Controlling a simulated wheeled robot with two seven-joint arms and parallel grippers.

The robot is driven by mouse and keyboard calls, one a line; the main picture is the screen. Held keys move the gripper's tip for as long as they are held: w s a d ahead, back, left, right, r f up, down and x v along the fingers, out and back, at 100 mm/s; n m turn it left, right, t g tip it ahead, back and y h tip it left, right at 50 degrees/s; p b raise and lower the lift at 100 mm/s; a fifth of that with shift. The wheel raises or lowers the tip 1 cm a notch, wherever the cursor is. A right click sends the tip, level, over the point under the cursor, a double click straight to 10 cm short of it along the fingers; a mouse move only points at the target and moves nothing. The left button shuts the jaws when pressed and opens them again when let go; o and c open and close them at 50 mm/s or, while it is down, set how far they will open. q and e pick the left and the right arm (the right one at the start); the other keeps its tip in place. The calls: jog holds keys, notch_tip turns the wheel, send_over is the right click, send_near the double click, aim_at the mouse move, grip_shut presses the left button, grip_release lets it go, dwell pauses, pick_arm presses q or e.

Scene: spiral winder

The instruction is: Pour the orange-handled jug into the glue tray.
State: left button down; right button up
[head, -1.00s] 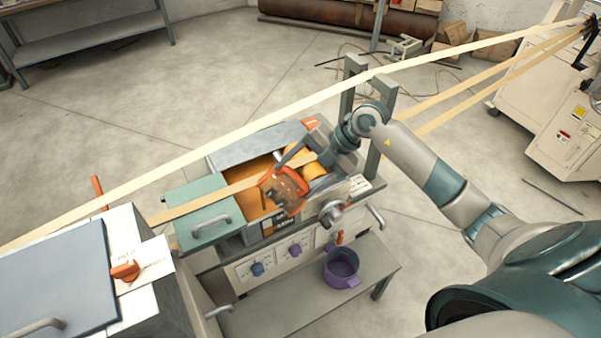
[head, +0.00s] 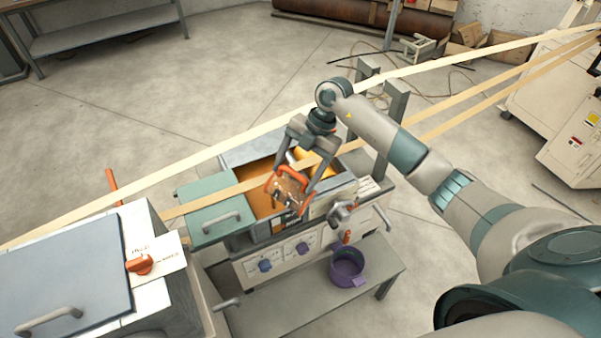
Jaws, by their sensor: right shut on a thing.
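The orange-handled jug (head: 291,191) hangs at the front edge of the glue tray. Its orange handle faces up and left, and part of the jug is hidden by the fingers. My right gripper (head: 302,172) comes down from above, shut on the jug, with one finger on each side. The glue tray (head: 248,152) is a grey open box with orange-brown glue inside and a green cover over its left end. A pale strip crosses above the glue. I cannot tell whether anything flows from the jug. My left gripper is not in view.
A purple pot (head: 347,267) stands on the low shelf at the front. A long pale tape (head: 190,163) runs across behind the tray. Grey posts (head: 394,125) stand at its right end. A grey-lidded cabinet (head: 65,270) with an orange knob is at left.

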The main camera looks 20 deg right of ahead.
aim_at(285, 167)
jog(key=shift+w+a+m+g+h, duration=0.15)
jog(key=shift+w+a+g+h, duration=0.3)
jog(key=shift+w+g, duration=0.25)
jog(key=shift+w+a+m+g+h, duration=0.15)
jog(key=shift+w+a+g+h, duration=0.2)
jog(key=shift+w+a+g, duration=0.35)
jog(key=shift+w+d, duration=0.15)
jog(key=shift+d, duration=0.1)
dwell(2.4)
jog(key=shift+s+d+t+y, duration=0.3)
jog(key=shift+s+d+t, duration=0.1)
jog(key=shift+s+t, duration=0.2)
jog(key=shift+s+d+t+y, duration=0.35)
jog(key=shift+s+t, duration=0.15)
jog(key=shift+s, duration=0.2)
jog(key=shift+s+d+t+b, duration=0.2)
jog(key=shift+s+t+b, duration=0.15)
jog(key=shift+b, duration=0.1)
jog(key=shift+s+d+r+n+t+y, duration=0.2)
jog(key=shift+s+r+n+t+y, duration=0.1)
jog(key=shift+s+n+t+y, duration=0.1)
jog(key=shift+w, duration=0.1)
